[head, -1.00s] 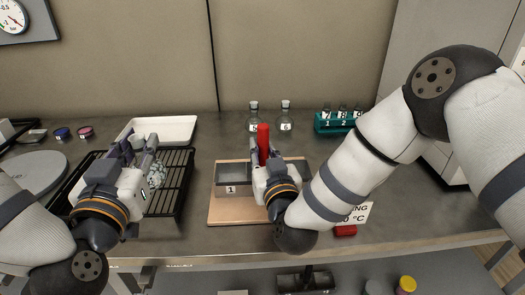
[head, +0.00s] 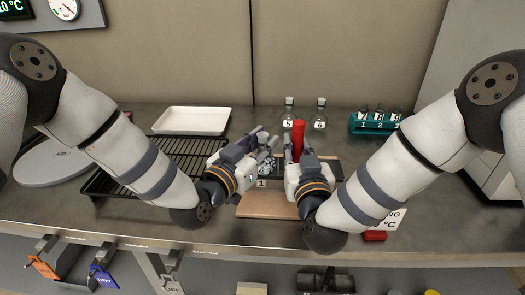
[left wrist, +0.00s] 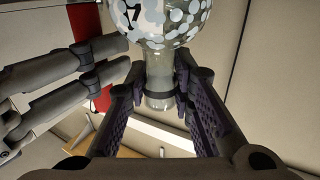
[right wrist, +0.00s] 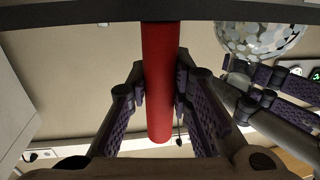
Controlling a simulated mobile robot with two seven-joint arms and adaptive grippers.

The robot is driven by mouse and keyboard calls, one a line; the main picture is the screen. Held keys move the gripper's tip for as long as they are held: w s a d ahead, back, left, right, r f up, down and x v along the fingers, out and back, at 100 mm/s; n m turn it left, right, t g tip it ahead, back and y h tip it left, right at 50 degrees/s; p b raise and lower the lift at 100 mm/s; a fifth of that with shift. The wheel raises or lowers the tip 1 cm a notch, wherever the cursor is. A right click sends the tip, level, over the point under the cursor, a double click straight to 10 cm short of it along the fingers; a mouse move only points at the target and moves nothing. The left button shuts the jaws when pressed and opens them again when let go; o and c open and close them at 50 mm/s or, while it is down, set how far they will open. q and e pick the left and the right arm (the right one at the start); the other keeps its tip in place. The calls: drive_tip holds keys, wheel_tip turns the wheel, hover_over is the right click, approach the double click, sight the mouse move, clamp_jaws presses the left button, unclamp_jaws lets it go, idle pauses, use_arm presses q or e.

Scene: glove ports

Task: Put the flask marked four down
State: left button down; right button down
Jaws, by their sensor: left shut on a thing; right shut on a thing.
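My left gripper (head: 256,150) is shut on the neck of a round glass flask (left wrist: 165,22) with pale speckles. My right gripper (right wrist: 165,95) is shut on an upright red handle (head: 298,138). In the right wrist view the handle meets a dark bar (right wrist: 80,12). The two grippers are close together.
A teal rack (head: 375,128) of vials is at right. A black wire rack (head: 190,150) at left looks empty, with a white tray (head: 190,120) behind.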

use_arm(q)
drive_tip(key=shift+f, duration=0.75)
drive_tip(key=c, duration=1.4)
unclamp_jaws()
drive_tip(key=shift+f, duration=0.15)
drive_tip(key=shift+s+a+r, duration=0.1)
drive_tip(key=shift+s+r, duration=0.05)
drive_tip(key=shift+r, duration=0.05)
drive_tip(key=v, duration=1.1)
drive_tip(key=shift+s, duration=0.3)
drive_tip(key=shift+a, duration=0.15)
